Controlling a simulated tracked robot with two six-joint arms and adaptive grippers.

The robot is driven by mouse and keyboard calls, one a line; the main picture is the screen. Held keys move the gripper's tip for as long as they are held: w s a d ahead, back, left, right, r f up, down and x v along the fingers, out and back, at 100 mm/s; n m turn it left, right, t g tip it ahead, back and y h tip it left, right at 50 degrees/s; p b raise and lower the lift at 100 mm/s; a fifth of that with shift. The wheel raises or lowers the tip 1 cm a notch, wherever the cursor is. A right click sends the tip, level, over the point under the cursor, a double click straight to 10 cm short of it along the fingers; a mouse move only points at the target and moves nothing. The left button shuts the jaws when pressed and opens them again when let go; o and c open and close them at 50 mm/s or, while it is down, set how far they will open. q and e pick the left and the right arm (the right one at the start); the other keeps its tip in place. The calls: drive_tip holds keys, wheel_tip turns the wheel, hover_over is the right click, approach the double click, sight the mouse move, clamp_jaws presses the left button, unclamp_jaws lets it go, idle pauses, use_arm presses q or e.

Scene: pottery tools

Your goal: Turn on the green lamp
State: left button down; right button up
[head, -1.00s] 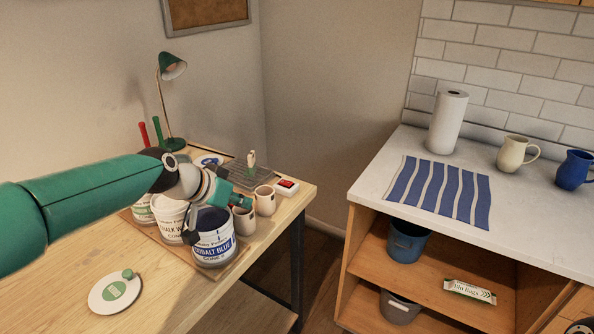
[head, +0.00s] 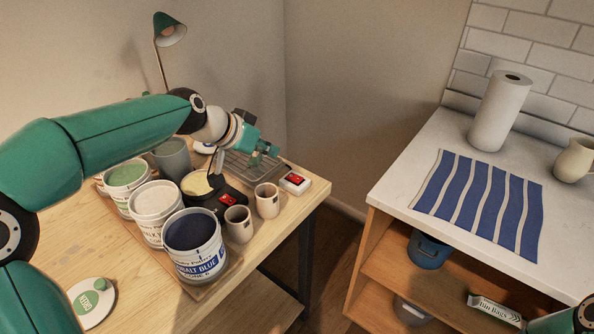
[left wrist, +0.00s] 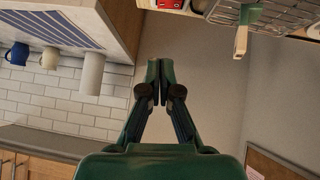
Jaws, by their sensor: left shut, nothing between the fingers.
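The green lamp (head: 169,35) stands at the back left of the wooden table in the head view. Its shade is green on a thin curved stem, and its base is hidden behind my left arm. My left gripper (head: 266,152) is shut and empty above the back right of the table, near a wire rack and well to the right of the lamp. Its closed fingertips show in the left wrist view (left wrist: 153,72). Part of my right gripper (head: 552,322) shows at the bottom right edge; its jaws cannot be made out.
A red switch on a white box (head: 295,182) and one on a black base (head: 227,200) are near the gripper. Cups (head: 267,200) and a blue glaze bucket (head: 196,245) stand in front. A white disc with a green label (head: 92,303) lies at the front left.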

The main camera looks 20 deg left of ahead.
use_arm(q)
drive_tip(key=w+f, duration=0.1)
drive_tip(key=p, duration=0.2)
hover_over(301, 177)
drive_tip(key=s+a, duration=0.2)
drive_tip(key=f, duration=0.6)
drive_tip(key=shift+d, duration=0.25)
wheel_tip(301, 177, down, 4)
drive_tip(key=shift+d+r, duration=0.15)
drive_tip(key=shift+r, duration=0.1)
drive_tip(key=shift+d+f, duration=0.1)
drive_tip(key=shift+f, duration=0.3)
drive_tip(key=shift+s, duration=0.1)
